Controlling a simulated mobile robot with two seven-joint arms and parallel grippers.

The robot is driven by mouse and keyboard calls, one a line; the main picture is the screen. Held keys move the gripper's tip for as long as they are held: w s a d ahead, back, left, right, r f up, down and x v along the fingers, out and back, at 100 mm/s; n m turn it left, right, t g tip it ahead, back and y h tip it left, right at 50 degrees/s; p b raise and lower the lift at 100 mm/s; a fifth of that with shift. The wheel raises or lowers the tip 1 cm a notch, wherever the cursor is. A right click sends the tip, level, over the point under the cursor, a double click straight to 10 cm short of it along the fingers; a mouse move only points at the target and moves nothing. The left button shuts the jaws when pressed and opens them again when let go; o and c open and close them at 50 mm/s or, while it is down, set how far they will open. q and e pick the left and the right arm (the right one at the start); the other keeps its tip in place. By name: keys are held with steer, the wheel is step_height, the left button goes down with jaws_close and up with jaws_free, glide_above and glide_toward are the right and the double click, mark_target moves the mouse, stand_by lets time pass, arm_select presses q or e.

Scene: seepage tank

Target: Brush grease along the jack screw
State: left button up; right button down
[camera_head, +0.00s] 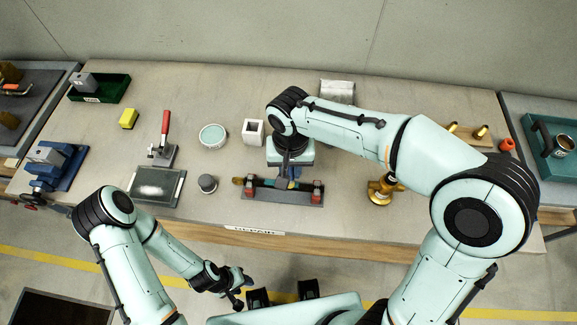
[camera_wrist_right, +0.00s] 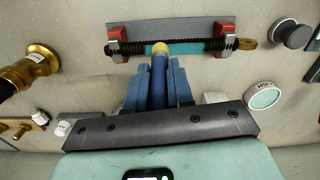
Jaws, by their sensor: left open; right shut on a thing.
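The jack screw (camera_wrist_right: 215,45) is a dark threaded rod with a brass end, lying between red supports on a grey stand (camera_head: 262,195). A teal band, looking like grease, covers its middle. My right gripper (camera_wrist_right: 157,72) is shut on a brush (camera_wrist_right: 159,68) with a blue handle and a yellowish tip. The tip is at the screw's teal part; I cannot tell whether it touches. In the head view my right arm partly hides the screw. A round tub with teal contents (camera_head: 212,135) stands to its left. My left gripper (camera_head: 243,288) is open and empty, off the bench's front edge.
On the bench (camera_head: 225,85) are a white square block (camera_head: 253,131), a dark round knob (camera_head: 207,183), a red-handled clamp (camera_head: 165,125), a yellow block (camera_head: 129,118) and a green tray (camera_head: 100,88). A brass fitting (camera_head: 382,190) stands right of the screw.

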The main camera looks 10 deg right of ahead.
steer(key=shift+d, duration=0.15)
steer(key=shift+s+d, duration=0.3)
steer(key=shift+d, duration=0.5)
steer(key=shift+w+a, duration=0.2)
steer(key=shift+a, duration=0.35)
steer(key=shift+w+a, duration=0.15)
steer(key=shift+a, duration=0.35)
steer(key=shift+a, duration=0.15)
steer(key=shift+w+a, duration=0.2)
steer(key=shift+a, duration=0.55)
steer(key=shift+a+p, duration=0.1)
steer(key=shift+p, duration=0.2)
